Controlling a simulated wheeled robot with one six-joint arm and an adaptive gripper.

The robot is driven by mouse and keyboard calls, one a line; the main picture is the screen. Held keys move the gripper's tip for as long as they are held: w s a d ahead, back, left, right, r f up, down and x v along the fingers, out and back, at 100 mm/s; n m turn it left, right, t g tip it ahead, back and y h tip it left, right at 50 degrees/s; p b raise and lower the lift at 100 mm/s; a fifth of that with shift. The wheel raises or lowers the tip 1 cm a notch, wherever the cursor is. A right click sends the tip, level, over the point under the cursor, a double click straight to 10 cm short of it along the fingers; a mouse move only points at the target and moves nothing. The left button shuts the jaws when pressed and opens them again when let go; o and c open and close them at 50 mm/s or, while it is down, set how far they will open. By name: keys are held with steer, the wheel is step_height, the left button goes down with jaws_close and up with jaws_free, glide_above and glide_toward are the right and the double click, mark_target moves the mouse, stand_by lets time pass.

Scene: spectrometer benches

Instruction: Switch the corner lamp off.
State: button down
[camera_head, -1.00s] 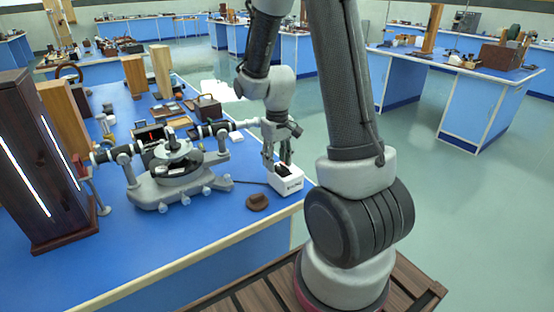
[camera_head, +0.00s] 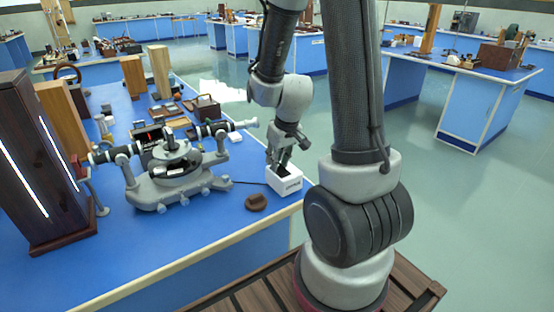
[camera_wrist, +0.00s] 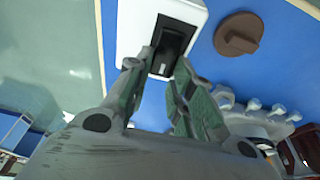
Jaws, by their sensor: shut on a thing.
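A white box (camera_head: 285,183) with a black rocker switch (camera_wrist: 173,40) on top stands at the near right corner of the blue bench. A dark cable runs to it; its front lettering is too small to read. My gripper (camera_head: 281,162) reaches down to the box from above, tilted. I cannot tell which way the rocker is tipped. No thing is plainly marked as the corner lamp.
A grey spectrometer (camera_head: 175,170) stands left of the box, with a brown round knob-like piece (camera_head: 256,202) nearer. A tall dark wooden case (camera_head: 40,165) with lit white strips stands at the far left. The floor right of the bench is clear.

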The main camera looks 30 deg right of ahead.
mark_target(284, 171)
steer(key=c, duration=1.2)
jaws_free()
steer(key=shift+c, duration=0.2)
steer(key=v, duration=1.2)
steer(key=s+a+r, duration=0.3)
steer(key=s+r, duration=0.7)
steer(key=s, duration=0.4)
steer(key=shift+t, duration=0.4)
